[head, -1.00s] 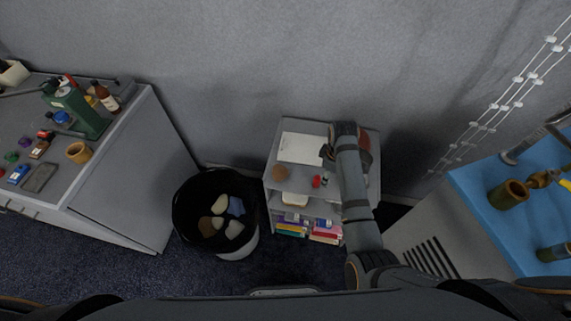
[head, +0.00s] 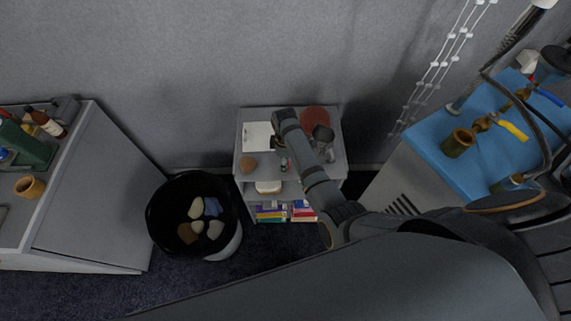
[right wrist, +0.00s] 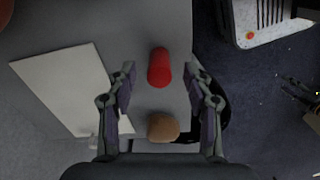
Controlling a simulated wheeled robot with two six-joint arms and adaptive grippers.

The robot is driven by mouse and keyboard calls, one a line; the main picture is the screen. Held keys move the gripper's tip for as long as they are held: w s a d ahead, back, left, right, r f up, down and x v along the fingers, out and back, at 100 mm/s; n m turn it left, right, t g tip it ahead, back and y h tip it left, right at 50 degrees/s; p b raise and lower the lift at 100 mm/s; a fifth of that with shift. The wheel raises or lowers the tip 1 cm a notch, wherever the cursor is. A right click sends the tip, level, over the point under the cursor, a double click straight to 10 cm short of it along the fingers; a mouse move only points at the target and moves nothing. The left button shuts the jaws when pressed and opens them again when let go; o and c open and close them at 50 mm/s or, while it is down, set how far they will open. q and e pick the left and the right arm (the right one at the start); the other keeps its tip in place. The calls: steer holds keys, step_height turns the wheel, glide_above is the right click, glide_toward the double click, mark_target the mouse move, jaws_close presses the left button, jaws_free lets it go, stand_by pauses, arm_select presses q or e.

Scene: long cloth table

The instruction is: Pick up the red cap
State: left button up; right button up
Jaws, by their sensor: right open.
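The red cap (right wrist: 159,67) is a small red cylinder on the grey top of a low shelf unit (head: 242,178). In the right wrist view it lies between and just beyond the fingertips of my right gripper (right wrist: 160,74), with a gap on each side. The gripper is open and empty. In the head view my right arm reaches over the shelf top and my right gripper (head: 279,144) hangs above it; the cap there is too small to make out clearly. My left gripper is not in view.
A brown round object (right wrist: 162,127) and a white sheet (right wrist: 70,90) lie near the cap. A red round dish (head: 316,118) and a grey container (head: 322,134) stand to the right. A black bin (head: 160,225) stands left of the shelf, and a blue-topped table (head: 430,130) stands right.

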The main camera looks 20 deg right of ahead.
step_height(320, 180, down, 2)
steer(key=shift+f, duration=0.1)
steer(key=shift+c, duration=0.5)
steer(key=c, duration=0.8)
steer(key=shift+c, duration=0.2)
